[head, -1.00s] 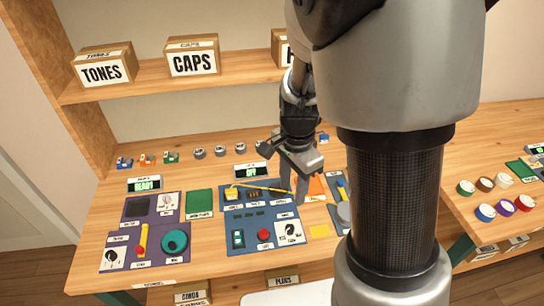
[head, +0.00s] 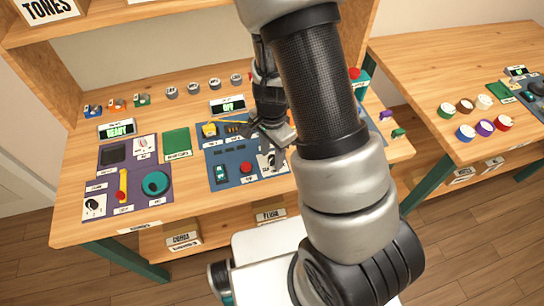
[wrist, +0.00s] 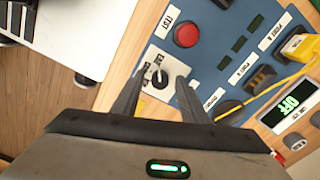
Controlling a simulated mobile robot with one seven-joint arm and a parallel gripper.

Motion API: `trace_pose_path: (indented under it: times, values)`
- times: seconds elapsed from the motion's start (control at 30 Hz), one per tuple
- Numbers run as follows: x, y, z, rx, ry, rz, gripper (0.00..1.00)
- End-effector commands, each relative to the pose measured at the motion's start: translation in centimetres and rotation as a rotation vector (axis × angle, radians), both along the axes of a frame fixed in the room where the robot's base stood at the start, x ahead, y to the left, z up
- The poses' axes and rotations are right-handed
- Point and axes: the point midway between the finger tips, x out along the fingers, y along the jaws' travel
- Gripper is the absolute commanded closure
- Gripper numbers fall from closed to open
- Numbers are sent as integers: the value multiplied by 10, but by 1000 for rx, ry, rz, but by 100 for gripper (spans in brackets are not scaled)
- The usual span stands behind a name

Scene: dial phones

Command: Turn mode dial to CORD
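The lettering on the plate is too small to read surely. In the head view my gripper (head: 274,146) hangs over the dial plate (head: 266,160) and partly hides it. The panel's display (head: 228,106) reads OFF.
A red button (wrist: 186,35) sits beside the dial. A yellow plug (wrist: 300,46) with a yellow cord crosses the panel's port area. A purple panel (head: 135,175) with a teal dial stands to the left. A second table (head: 430,60) is at right.

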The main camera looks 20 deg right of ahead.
Motion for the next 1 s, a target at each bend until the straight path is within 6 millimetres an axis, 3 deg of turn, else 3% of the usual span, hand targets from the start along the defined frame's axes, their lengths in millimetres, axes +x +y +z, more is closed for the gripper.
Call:
trace_pose_path:
  times: [0.37, 0.6, 1.0]
  values:
    - [0, 0, -7, 0, -1, 0, 60]
    - [0, 0, -6, 0, -1, 0, 99]
    - [0, 0, -7, 0, -1, 68, 100]
